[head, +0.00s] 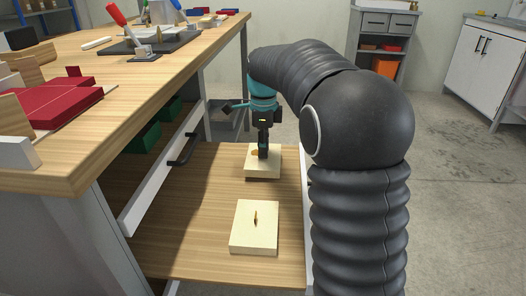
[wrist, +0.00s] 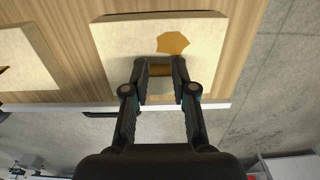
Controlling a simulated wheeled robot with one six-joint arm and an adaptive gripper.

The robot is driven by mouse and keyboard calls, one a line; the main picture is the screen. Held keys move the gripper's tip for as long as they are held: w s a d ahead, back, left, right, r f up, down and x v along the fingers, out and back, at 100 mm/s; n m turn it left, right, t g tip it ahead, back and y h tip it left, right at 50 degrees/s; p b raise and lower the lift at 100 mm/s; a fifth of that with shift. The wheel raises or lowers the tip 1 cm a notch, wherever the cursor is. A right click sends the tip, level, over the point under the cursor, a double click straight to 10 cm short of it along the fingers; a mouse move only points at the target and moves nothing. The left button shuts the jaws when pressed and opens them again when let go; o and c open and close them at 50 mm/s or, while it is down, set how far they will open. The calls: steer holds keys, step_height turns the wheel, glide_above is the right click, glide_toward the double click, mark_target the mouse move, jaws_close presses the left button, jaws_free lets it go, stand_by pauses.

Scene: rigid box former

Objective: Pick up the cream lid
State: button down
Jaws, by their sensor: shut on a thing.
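A cream lid (head: 262,172), a square pale slab, is at the far end of the open drawer. My gripper (head: 262,154) points down at its top. In the wrist view the lid (wrist: 118,42) shows an orange-brown patch on its top. There, my gripper (wrist: 160,70) is shut on a small brown grip piece of this lid, between the fingertips. I cannot tell whether the lid rests on the drawer bottom or is slightly raised. A second cream lid (head: 254,240), with a small brown upright grip, lies nearer in the drawer. It also shows in the wrist view (wrist: 32,55).
The open wooden drawer (head: 190,205) has a pale front with a dark handle on its left. The workbench (head: 110,90) stands left and higher, with red pieces (head: 58,103) on top. Green bins sit under it. Grey floor (head: 455,180) is clear on the right.

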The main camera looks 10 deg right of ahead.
steer(key=r, duration=0.1)
steer(key=d+r, duration=0.1)
steer(key=r, duration=0.1)
steer(key=shift+s+d+r+p, duration=0.1)
steer(key=shift+r+p, duration=0.05)
steer(key=shift+p, duration=0.2)
steer(key=s+d+r+p, duration=0.1)
steer(key=s+d+r, duration=0.1)
steer(key=d+r, duration=0.4)
steer(key=shift+d, duration=2.15)
